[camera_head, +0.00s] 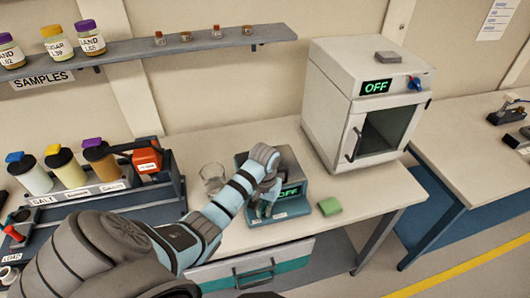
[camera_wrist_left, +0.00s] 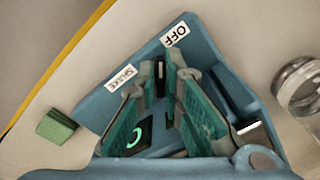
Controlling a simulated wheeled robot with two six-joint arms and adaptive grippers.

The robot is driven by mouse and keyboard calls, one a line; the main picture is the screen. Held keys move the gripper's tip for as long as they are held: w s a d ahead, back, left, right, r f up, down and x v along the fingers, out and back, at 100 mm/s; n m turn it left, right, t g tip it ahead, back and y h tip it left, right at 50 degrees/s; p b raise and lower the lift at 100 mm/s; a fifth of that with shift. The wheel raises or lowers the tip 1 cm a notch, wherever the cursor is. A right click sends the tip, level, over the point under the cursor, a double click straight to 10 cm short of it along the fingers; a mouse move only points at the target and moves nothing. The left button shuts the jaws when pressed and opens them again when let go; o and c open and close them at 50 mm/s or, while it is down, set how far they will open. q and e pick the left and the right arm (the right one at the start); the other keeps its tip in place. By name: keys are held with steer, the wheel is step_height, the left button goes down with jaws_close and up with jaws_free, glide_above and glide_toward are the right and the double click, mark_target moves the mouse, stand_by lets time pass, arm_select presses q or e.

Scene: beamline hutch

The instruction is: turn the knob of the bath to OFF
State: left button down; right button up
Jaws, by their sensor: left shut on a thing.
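The bath (camera_head: 298,206) is a blue-grey box on the bench with a green display (camera_head: 289,192) reading OFF. In the left wrist view, its blue face (camera_wrist_left: 112,92) carries an OFF label (camera_wrist_left: 176,34) and a SHAKE label (camera_wrist_left: 121,79). My left gripper (camera_head: 262,208) reaches down over the bath. Its teal fingers (camera_wrist_left: 160,88) are shut on the dark knob (camera_wrist_left: 159,72), which shows only in part between them. I cannot tell which label the knob points to. My right gripper is not in view.
A green block (camera_head: 329,206) lies right of the bath. A glass beaker (camera_head: 213,178) stands to its left. A white oven (camera_head: 330,108), also showing OFF, stands behind right. A rack (camera_head: 110,200) with several bottles is at left. The bench front right of the block is clear.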

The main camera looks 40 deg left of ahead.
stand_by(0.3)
arm_select(q)
steer(key=c, duration=1.7)
jaws_free()
